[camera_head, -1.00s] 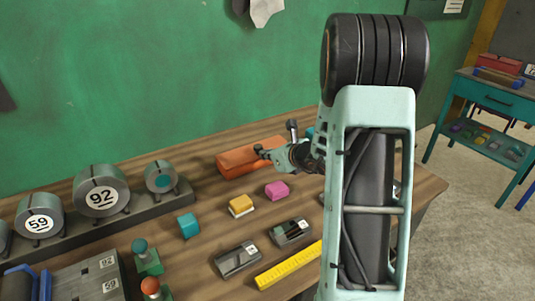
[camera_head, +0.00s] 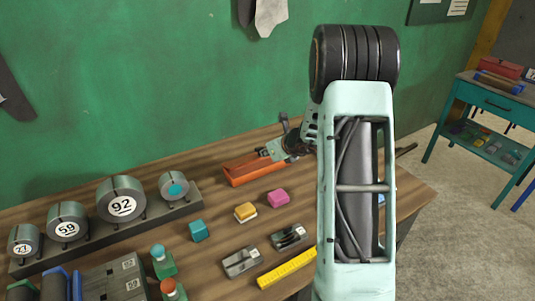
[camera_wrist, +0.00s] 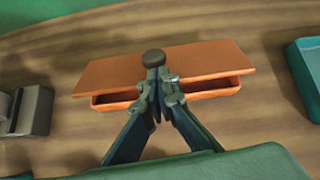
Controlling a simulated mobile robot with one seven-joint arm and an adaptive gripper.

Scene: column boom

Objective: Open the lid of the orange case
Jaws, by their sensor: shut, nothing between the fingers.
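The orange case (camera_head: 258,174) lies on the wooden bench near the green wall. In the wrist view its flat orange lid (camera_wrist: 112,74) stands slightly raised at the near edge. A narrow dark gap shows between the lid and the case's front wall (camera_wrist: 212,91). My gripper (camera_wrist: 153,60) is shut and empty, with its dark tips over the middle of the lid in the picture. Whether the tips touch the lid or reach under it cannot be told. In the head view my gripper (camera_head: 268,153) is at the case, and my arm hides the bench to the right.
A teal tray (camera_wrist: 306,72) lies right of the case, and a grey block (camera_wrist: 34,108) lies left. Yellow (camera_head: 245,211), pink (camera_head: 278,197) and teal (camera_head: 198,231) blocks lie in front. A rack of numbered cylinders (camera_head: 121,200) stands at left. The green wall (camera_head: 150,90) is close behind.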

